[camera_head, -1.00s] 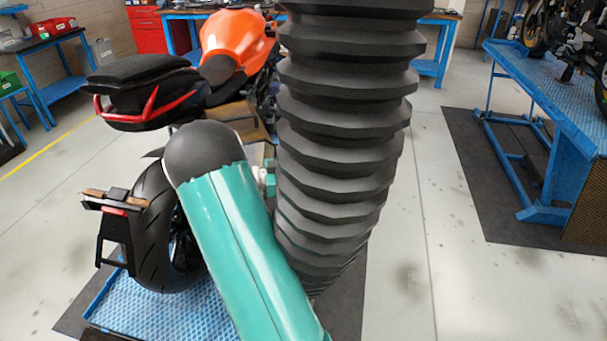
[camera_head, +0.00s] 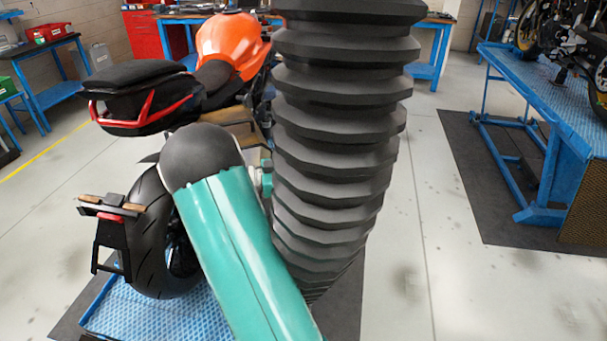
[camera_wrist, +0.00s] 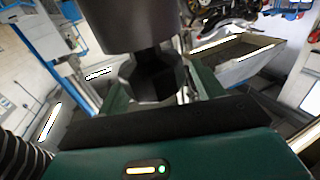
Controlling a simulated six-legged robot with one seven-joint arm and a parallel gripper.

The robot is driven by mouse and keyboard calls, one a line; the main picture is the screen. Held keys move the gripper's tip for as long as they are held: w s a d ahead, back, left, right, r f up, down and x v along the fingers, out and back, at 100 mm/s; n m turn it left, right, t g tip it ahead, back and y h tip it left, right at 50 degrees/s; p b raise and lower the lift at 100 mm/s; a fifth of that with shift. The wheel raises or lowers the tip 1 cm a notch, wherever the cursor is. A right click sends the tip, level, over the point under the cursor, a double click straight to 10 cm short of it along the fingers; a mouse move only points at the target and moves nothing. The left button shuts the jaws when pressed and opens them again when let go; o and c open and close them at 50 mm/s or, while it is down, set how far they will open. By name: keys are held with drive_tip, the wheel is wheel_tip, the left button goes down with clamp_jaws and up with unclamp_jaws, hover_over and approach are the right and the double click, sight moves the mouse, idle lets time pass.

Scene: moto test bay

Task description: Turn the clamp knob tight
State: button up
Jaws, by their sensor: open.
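In the wrist view a black faceted, knob-like part (camera_wrist: 155,76) hangs below a wide dark cylinder (camera_wrist: 128,22). It looks like the clamp knob, but I cannot be sure. My gripper (camera_wrist: 125,55) is open, with its dark green fingers apart to the left and right of this part. I cannot tell whether either finger touches it. In the head view my teal arm link and the black ribbed sleeve cover the middle, and neither the knob nor the fingertips can be made out there.
An orange and black motorcycle (camera_head: 228,42) stands on a blue lift (camera_head: 175,318), close behind my arm. Another blue lift table (camera_head: 560,100) with a motorcycle is at the right. A red cabinet (camera_head: 150,35) and blue benches line the back. Pale floor (camera_head: 430,180) is clear between the lifts.

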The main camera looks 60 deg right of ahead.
drive_tip(key=s+a+r, duration=0.9)
drive_tip(key=a+r, duration=0.2)
drive_tip(key=shift+r, duration=0.3)
drive_tip(key=shift+d, duration=0.1)
